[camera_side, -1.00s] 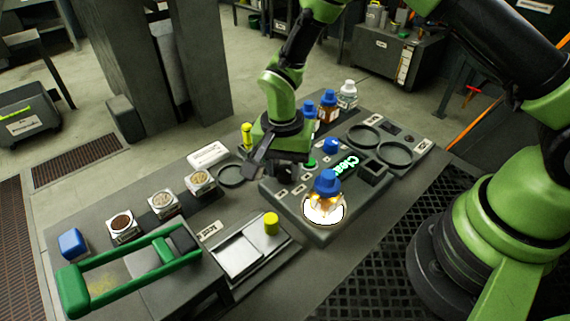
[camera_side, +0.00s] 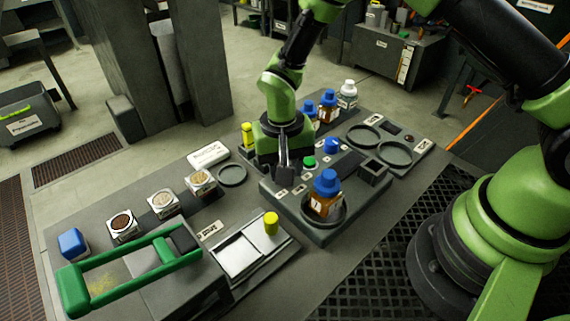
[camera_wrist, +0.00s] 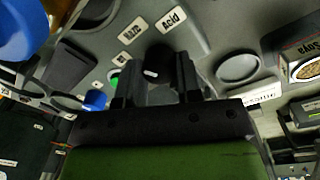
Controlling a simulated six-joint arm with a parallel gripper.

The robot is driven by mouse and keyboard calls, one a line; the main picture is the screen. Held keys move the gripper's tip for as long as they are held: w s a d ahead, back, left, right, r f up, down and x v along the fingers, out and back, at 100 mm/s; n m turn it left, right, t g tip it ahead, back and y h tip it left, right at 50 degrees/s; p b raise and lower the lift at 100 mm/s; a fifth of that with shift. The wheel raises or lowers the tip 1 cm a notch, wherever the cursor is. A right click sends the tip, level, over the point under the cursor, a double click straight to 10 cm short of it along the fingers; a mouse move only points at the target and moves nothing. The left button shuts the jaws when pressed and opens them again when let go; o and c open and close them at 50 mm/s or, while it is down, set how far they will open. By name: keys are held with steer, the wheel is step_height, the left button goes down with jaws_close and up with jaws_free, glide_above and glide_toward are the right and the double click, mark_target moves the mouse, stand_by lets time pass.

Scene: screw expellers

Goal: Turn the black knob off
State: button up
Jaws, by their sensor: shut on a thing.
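The black knob (camera_wrist: 157,62) with a white mark shows in the wrist view, between the two fingers of my gripper (camera_wrist: 155,82). The fingers are shut on it. In the side view my gripper (camera_side: 284,165) points down at the left back part of the dark control panel (camera_side: 325,237), and it hides the knob. A bottle with a blue cap (camera_side: 327,182) and amber contents stands upright in the panel's front ring. The ring is unlit and the panel's display (camera_side: 347,163) is dark.
A green button (camera_side: 309,161) and a blue knob (camera_side: 331,146) sit close to my gripper. Several capped bottles (camera_side: 328,106) stand behind it. A yellow-capped post (camera_side: 271,223), a green-handled device (camera_side: 75,290) and sample tins (camera_side: 163,202) are to the left.

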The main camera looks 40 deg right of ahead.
steer(key=n, duration=0.6)
steer(key=shift+n, duration=0.3)
stand_by(0.4)
steer(key=o, duration=0.9)
steer(key=shift+o, duration=0.2)
step_height(320, 180, up, 10)
steer(key=shift+a, duration=0.3)
step_height(320, 180, up, 8)
steer(key=s+d+r+m+t+y, duration=0.1)
steer(key=s+d+t, duration=0.1)
steer(key=s+d, duration=0.1)
steer(key=s+d+r+m+t, duration=0.1)
steer(key=s+d+r+t, duration=0.1)
steer(key=s+r, duration=0.2)
steer(key=s+d+r+m+t+y, duration=0.1)
steer(key=s+d+r+m+t, duration=0.1)
steer(key=s, duration=0.8)
step_height(320, 180, up, 2)
steer(key=shift+s+r+m+t+y, duration=0.1)
steer(key=shift+s+m+t+y, duration=0.25)
steer(key=shift+t, duration=0.35)
